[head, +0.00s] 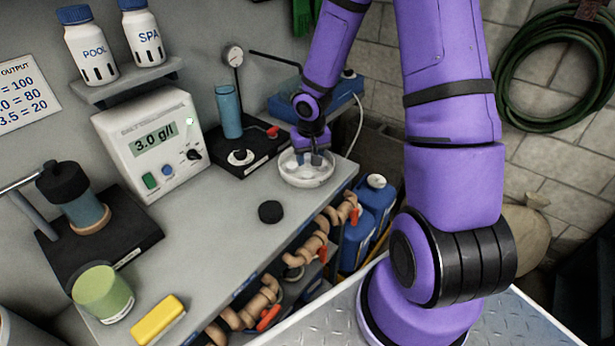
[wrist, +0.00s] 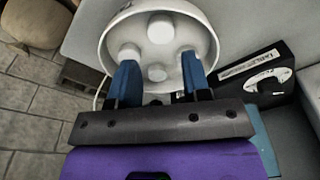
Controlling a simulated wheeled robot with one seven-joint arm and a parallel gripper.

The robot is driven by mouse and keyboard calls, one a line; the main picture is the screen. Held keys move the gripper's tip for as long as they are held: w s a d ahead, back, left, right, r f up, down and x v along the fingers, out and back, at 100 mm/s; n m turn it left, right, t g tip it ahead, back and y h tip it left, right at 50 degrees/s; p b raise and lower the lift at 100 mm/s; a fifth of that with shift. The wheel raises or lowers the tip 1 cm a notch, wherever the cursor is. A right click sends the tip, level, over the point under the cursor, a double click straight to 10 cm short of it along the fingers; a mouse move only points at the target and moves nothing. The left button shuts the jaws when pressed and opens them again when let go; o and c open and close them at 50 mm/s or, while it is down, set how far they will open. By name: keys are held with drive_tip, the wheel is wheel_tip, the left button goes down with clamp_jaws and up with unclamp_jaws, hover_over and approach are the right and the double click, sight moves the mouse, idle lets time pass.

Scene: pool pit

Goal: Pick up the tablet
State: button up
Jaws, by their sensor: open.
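Several white round tablets (wrist: 160,27) lie in a white bowl (head: 304,180) at the far end of the bench. The bowl (wrist: 204,27) fills the top middle of the wrist view. My gripper (head: 314,160) points down over the bowl, its fingers at or inside the rim. In the wrist view the blue fingers (wrist: 161,78) are spread apart, with one tablet (wrist: 157,72) seen between their tips. I cannot tell whether the fingers touch it. In the head view the gripper hides part of the bowl's contents.
A black stand (head: 262,157) with a blue cylinder (head: 228,110) stands left of the bowl. A white meter (head: 152,140) reads 3.0 g/l. A black puck (head: 271,211), a yellow block (head: 158,318) and a green cup (head: 102,292) are nearer. Pipes run below the bench edge.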

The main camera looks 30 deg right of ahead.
sight(308, 174)
drive_tip(key=shift+w+f, duration=0.2)
drive_tip(key=shift+f, duration=1.5)
drive_tip(key=shift+w+f, duration=0.15)
drive_tip(key=shift+f, duration=1.5)
drive_tip(key=c, duration=0.6)
